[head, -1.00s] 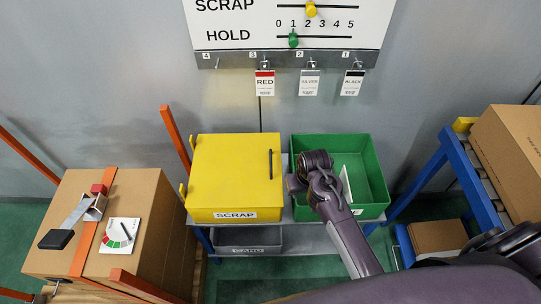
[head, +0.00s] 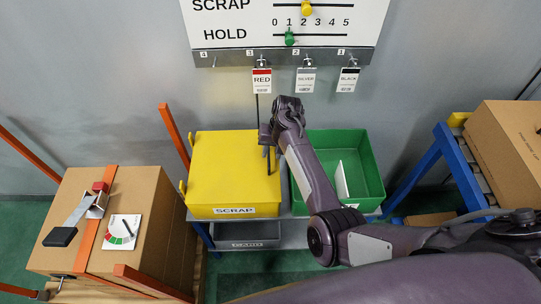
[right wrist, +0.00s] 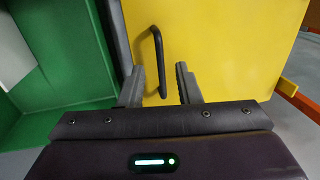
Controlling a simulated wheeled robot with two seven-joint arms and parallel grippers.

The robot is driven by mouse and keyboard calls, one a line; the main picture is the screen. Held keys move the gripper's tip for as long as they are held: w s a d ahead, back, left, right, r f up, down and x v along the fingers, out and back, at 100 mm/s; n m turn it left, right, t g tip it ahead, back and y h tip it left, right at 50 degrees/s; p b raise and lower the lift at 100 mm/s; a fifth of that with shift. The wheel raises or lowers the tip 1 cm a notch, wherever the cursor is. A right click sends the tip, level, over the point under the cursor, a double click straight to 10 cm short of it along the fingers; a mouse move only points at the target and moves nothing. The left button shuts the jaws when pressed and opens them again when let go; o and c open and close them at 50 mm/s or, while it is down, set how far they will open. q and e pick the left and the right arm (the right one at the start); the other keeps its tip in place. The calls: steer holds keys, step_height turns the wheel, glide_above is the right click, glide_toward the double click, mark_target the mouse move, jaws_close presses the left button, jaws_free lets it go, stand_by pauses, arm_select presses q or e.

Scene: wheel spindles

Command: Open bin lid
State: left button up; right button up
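The yellow SCRAP bin lid (head: 230,165) is shut flat on its bin, which has a SCRAP label (head: 234,210) on the front. Its black bar handle (right wrist: 158,62) stands near the lid's right edge; in the head view my right gripper partly hides it. My right gripper (head: 268,160) is above that right edge, pointing down. In the right wrist view my gripper (right wrist: 159,78) is open, with its fingers to either side of the handle's near end. I cannot tell whether they touch it. My left gripper is not in view.
A green open bin (head: 368,178) holding a white card stands right of the yellow bin. A grey HARD bin (head: 245,236) sits below. A cardboard box (head: 140,230) is at left, a blue rack (head: 455,165) at right. Tags hang on the wall board behind.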

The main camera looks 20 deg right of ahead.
mark_target(269, 161)
steer(key=shift+w+a+f, duration=0.1)
steer(key=shift+a+f, duration=0.05)
steer(key=shift+f, duration=0.6)
steer(key=shift+a+f, duration=0.15)
steer(key=shift+f, duration=0.6)
jaws_close()
